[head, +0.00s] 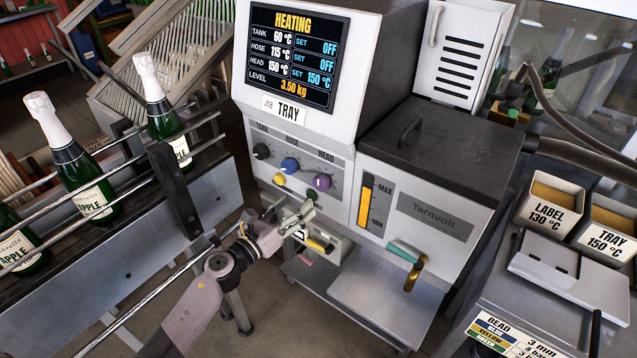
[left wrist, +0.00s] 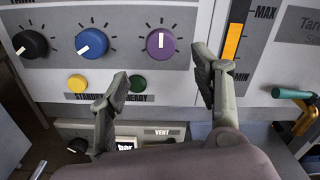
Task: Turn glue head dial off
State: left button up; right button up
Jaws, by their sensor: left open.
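The purple head dial (head: 321,182) is the rightmost of three dials on the glue machine's front panel. In the left wrist view the dial (left wrist: 161,44) has its white mark pointing about straight up. The display (head: 293,58) reads HEAD 150 °C, set 150 °C, with tank and hose set OFF. My left gripper (head: 292,212) is open and empty, just below and in front of the dial. In the left wrist view its fingertips (left wrist: 162,75) are spread on either side below the dial, apart from it. My right gripper is not in view.
The black tank dial (left wrist: 30,44) and blue hose dial (left wrist: 91,41) sit left of it. A yellow button (left wrist: 77,84) and green button (left wrist: 137,84) are below. A bottle conveyor (head: 170,185) stands left; a teal-handled valve (head: 405,251) is at right.

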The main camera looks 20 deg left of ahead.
aim_at(319, 186)
pick_arm(q)
jog(key=x, duration=0.9)
jog(key=shift+w+f, duration=0.1)
jog(key=shift+w+d, duration=0.2)
jog(key=shift+w, duration=0.1)
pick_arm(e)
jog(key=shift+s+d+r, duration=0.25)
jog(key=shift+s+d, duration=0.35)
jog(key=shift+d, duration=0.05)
pick_arm(q)
jog(key=c, duration=1.2)
jog(key=shift+o, duration=0.2)
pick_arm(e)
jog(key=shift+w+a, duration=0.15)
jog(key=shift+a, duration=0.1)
